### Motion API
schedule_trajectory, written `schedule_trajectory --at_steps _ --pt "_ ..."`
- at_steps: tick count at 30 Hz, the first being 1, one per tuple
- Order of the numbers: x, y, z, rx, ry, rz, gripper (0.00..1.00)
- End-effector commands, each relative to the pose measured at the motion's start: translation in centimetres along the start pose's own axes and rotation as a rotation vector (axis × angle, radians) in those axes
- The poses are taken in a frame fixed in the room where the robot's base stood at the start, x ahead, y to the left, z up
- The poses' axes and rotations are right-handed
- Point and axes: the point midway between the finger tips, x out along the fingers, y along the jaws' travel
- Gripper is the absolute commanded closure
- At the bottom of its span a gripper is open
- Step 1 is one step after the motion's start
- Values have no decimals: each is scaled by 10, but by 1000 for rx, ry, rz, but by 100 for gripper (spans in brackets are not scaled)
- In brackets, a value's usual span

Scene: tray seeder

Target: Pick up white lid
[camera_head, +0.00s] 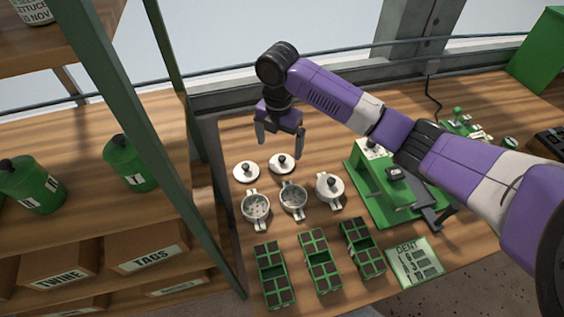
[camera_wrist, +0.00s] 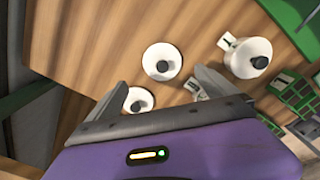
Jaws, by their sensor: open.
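Two white lids with dark knobs lie on the wooden table: one on the left (camera_head: 240,176) and one on the right (camera_head: 276,168). In the wrist view, one lid (camera_wrist: 150,72) shows fully ahead of the fingers, and another lid (camera_wrist: 131,106) is partly covered by the left finger. A third white lid (camera_head: 324,193) sits on a pot at the right; this lidded pot also shows in the wrist view (camera_wrist: 240,66). My gripper (camera_head: 280,145) is open and empty above the lids, apart from them; it also shows in the wrist view (camera_wrist: 161,84).
Two open pots, left (camera_head: 256,210) and middle (camera_head: 293,202), stand in front of the lids. Several green seed trays (camera_head: 321,262) lie nearer. A green machine (camera_head: 370,190) stands to the right. A green shelf post (camera_head: 200,190) rises at the left.

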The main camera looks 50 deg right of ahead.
Motion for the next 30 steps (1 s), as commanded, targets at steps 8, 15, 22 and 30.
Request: schedule_trajectory --at_steps 8,15,22,30 --pt "28 -5 3 4 1 0 4" --pt "60 -6 5 3 0 2 4" --pt "66 -6 5 2 -1 5 4" --pt "65 -6 5 3 -1 5 41"
